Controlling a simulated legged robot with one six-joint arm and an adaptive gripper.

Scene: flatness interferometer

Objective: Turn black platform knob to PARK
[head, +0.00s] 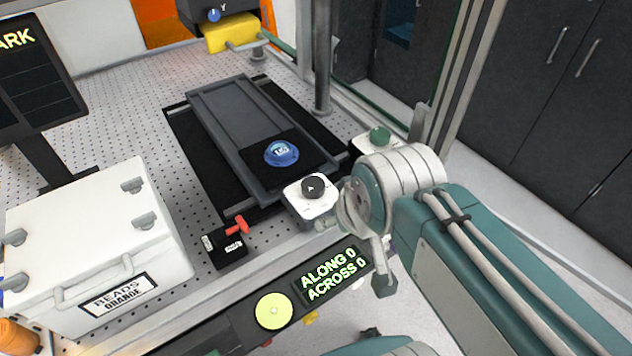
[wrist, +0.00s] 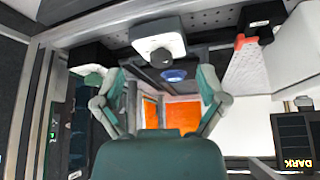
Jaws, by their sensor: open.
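The black platform knob (head: 313,187) sits on top of a white box (head: 305,208) at the near right end of the platform rails, with a small pale mark on its face. Its lettering is too small to read, so I cannot tell its setting. The wrist view shows the knob (wrist: 160,57) on the underside of the white box (wrist: 157,36) as pictured. My gripper (wrist: 162,78) is open and empty, its two fingers spread on either side of the knob's line, apart from it. In the head view my wrist hides most of the gripper, just right of the box.
A green knob (head: 380,136) on another white box stands behind my wrist. A red lever (head: 237,226) is left of the black knob. A blue disc (head: 281,153) lies on the platform. A display (head: 334,273) reads ALONG 0, ACROSS 0. A white case (head: 95,235) stands left.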

